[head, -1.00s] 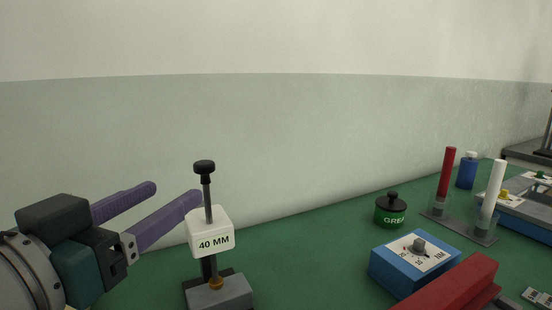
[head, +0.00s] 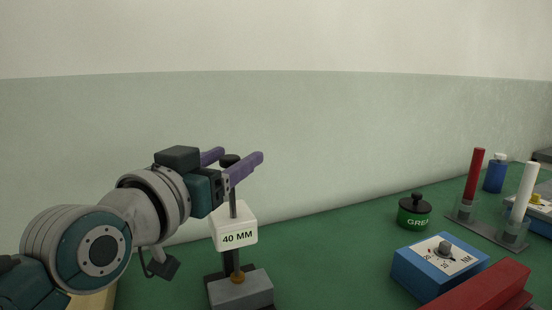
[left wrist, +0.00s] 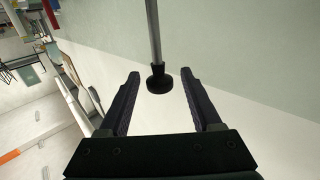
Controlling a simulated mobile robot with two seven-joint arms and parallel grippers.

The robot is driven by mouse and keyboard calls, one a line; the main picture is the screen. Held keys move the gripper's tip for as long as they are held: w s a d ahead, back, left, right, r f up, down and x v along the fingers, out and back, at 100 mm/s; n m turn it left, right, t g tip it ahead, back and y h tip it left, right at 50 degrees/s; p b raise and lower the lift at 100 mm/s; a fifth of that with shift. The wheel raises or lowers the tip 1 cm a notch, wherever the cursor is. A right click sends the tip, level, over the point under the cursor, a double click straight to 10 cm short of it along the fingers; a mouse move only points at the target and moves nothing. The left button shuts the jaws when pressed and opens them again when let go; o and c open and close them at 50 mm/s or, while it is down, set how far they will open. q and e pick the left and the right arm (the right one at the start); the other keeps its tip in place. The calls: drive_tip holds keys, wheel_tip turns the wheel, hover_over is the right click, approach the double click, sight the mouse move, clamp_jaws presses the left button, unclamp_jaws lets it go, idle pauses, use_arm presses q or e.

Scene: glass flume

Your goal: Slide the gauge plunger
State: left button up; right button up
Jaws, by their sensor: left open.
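The gauge has a black plunger knob (head: 229,160) on a thin grey rod (head: 233,208). The rod rises from a white block marked 40 MM (head: 236,236), above a grey base (head: 242,290). My left gripper (head: 241,155), with purple fingers, is open at the height of the knob. In the left wrist view the knob (left wrist: 158,80) lies between the two dark fingers of my left gripper (left wrist: 160,74), with a gap on each side. The near finger hides part of the knob and upper rod in the head view. My right gripper is not in view.
A blue box with a dial (head: 440,262) and a red block (head: 485,287) stand to the right. Behind them are a green-labelled weight (head: 414,212), red (head: 474,175) and white (head: 524,190) rods, and a blue bottle (head: 495,174). A pale wall (head: 350,130) runs behind the green bench.

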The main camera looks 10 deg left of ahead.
use_arm(q)
clamp_jaws()
idle(0.4)
drive_tip(key=shift+r, duration=0.1)
idle(0.8)
